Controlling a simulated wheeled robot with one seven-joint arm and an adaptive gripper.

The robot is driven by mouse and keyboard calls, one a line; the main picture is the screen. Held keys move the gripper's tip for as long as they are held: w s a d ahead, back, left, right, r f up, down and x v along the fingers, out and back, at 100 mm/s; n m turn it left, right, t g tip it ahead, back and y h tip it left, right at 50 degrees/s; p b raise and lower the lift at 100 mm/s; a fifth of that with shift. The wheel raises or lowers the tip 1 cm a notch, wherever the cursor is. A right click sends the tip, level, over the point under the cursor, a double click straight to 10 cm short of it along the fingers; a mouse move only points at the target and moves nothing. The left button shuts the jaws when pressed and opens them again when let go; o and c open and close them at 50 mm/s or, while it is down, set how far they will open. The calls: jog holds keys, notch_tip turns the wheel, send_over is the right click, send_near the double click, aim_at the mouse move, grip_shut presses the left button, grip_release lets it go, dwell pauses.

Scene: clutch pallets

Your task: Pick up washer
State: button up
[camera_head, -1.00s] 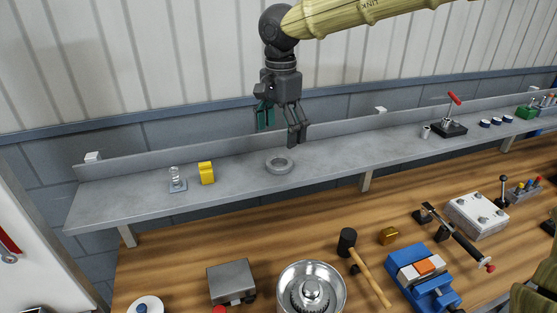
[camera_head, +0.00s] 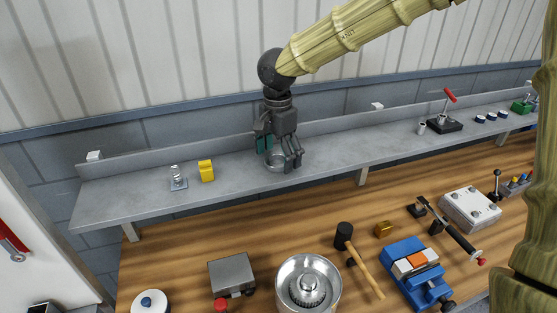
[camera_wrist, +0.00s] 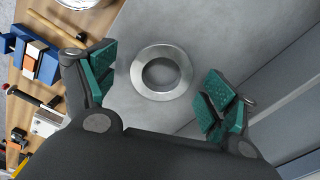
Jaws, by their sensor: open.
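The washer is a grey metal ring (camera_wrist: 143,72) lying flat on the grey shelf (camera_wrist: 125,108). In the wrist view it lies between the two green-padded fingers of my gripper (camera_wrist: 156,88), with a gap on each side. My gripper is open and empty. In the head view my gripper (camera_head: 278,158) points down over the washer (camera_head: 275,168), and its fingers partly hide the ring. I cannot tell the exact height of the fingertips above the shelf.
On the shelf, a yellow block (camera_head: 206,171) and a small clear part on a plate (camera_head: 177,179) stand to the left. A red-handled clamp (camera_head: 445,122) stands far right. A raised back edge runs behind the shelf. The wooden bench (camera_head: 190,248) below holds a mallet (camera_head: 345,236) and a blue vise (camera_head: 412,270).

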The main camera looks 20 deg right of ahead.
jog(key=shift+c, duration=0.3)
jog(key=c, duration=1.2)
jog(key=shift+w, duration=0.1)
jog(key=shift+a+r+b, duration=0.1)
jog(key=shift+r+b, duration=0.3)
jog(key=shift+r, duration=0.15)
notch_tip(320, 180, up, 2)
jog(key=shift+r+b, duration=0.1)
jog(key=shift+b, duration=0.6)
jog(key=s+d+b, duration=0.1)
jog(key=s+d, duration=0.2)
jog(key=s, duration=0.1)
jog(key=s+d+r+b, duration=0.1)
jog(key=s+d, duration=0.3)
jog(key=s+d+b, duration=0.2)
jog(key=s+d, duration=0.1)
jog(key=s, duration=0.1)
jog(key=shift+d+r, duration=0.4)
